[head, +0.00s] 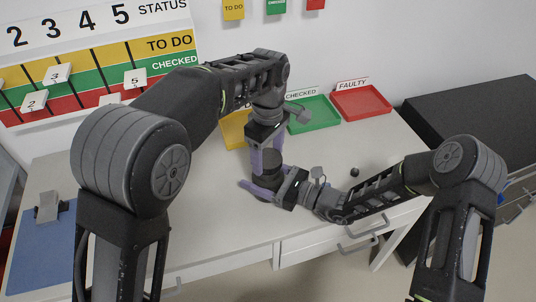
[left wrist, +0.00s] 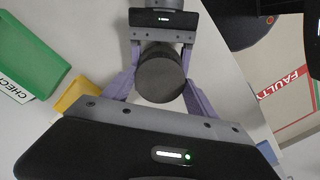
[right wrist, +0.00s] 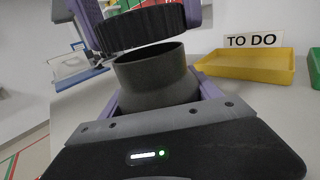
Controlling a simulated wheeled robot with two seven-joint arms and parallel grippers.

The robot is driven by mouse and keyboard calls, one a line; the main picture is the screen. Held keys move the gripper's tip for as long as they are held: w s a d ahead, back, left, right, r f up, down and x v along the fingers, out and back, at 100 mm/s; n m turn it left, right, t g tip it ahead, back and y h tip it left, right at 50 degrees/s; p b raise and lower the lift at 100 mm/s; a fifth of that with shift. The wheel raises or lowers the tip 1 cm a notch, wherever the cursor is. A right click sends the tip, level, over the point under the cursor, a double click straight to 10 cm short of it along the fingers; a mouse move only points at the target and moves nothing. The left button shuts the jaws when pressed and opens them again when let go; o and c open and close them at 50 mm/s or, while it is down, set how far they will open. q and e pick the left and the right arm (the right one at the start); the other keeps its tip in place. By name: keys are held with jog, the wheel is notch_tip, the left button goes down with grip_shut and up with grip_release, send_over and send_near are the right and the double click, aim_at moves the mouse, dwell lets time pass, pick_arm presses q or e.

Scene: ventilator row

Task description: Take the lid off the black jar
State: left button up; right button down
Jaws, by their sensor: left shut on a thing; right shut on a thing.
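The black jar (right wrist: 155,82) stands upright in the right wrist view, its open rim showing. My right gripper (head: 262,190) is shut around the jar's body from the side. The ribbed black lid (right wrist: 140,27) is above the jar, slightly tilted, with a gap between it and the rim. My left gripper (head: 268,158) comes down from above and is shut on the lid. In the left wrist view the lid's round top (left wrist: 160,78) lies between the purple fingers and hides the jar's mouth.
A yellow tray (right wrist: 245,66) marked TO DO, a green tray (head: 313,115) and a red tray (head: 362,103) stand at the back of the white table (head: 190,210). A small dark ball (head: 354,172) lies to the right. A blue clipboard (head: 45,245) is at the left.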

aim_at(268, 158)
pick_arm(q)
jog(key=shift+r, duration=1.95)
pick_arm(e)
jog(key=shift+c, duration=0.3)
grip_release()
pick_arm(q)
jog(key=shift+f+b, duration=0.9)
pick_arm(e)
jog(key=v, duration=1.2)
